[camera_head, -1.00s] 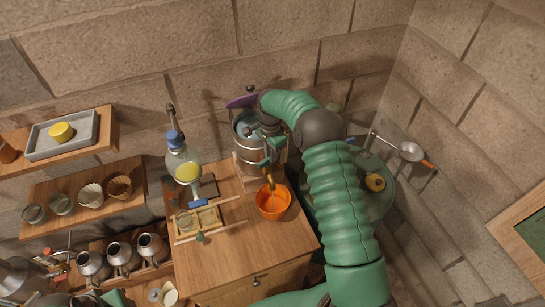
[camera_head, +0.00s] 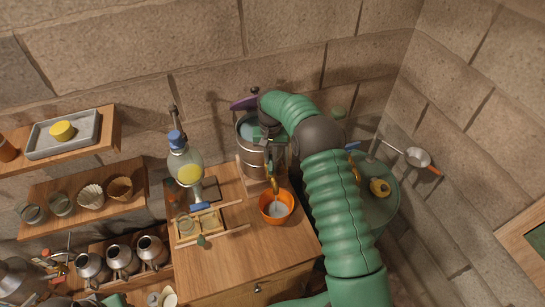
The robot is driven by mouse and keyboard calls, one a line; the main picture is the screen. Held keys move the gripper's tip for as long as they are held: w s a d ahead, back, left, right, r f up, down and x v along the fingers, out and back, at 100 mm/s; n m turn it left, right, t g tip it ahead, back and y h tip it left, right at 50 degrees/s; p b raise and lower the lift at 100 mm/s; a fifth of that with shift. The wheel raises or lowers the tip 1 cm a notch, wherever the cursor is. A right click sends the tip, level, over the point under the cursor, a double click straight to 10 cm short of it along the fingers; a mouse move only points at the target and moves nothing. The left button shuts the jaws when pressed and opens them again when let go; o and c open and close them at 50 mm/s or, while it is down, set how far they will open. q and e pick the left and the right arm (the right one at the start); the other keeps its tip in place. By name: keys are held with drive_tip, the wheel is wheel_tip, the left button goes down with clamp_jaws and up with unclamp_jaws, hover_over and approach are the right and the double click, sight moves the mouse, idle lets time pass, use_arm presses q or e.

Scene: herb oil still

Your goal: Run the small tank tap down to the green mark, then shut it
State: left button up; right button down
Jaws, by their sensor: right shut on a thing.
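The small metal tank (camera_head: 247,160) stands at the back of the wooden cabinet, its top open with bluish liquid inside. Its brass tap (camera_head: 275,186) points down over an orange bowl (camera_head: 265,211), which has pale liquid in it. My right gripper (camera_head: 270,150) is at the tank's front just above the spout, shut on the tap handle, which it mostly hides. I cannot make out the green mark or whether liquid is running now. My left gripper is not in view.
A purple lid (camera_head: 243,103) is behind the tank. A flask with yellow liquid (camera_head: 188,172) and a wooden frame (camera_head: 208,219) are left of the bowl. A larger green vessel (camera_head: 381,212) is at the right. The cabinet's front top (camera_head: 245,262) is clear.

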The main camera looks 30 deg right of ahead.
drive_tip(key=shift+s+a+f+n, duration=0.15)
drive_tip(key=shift+a+n, duration=0.2)
drive_tip(key=shift+n, duration=0.55)
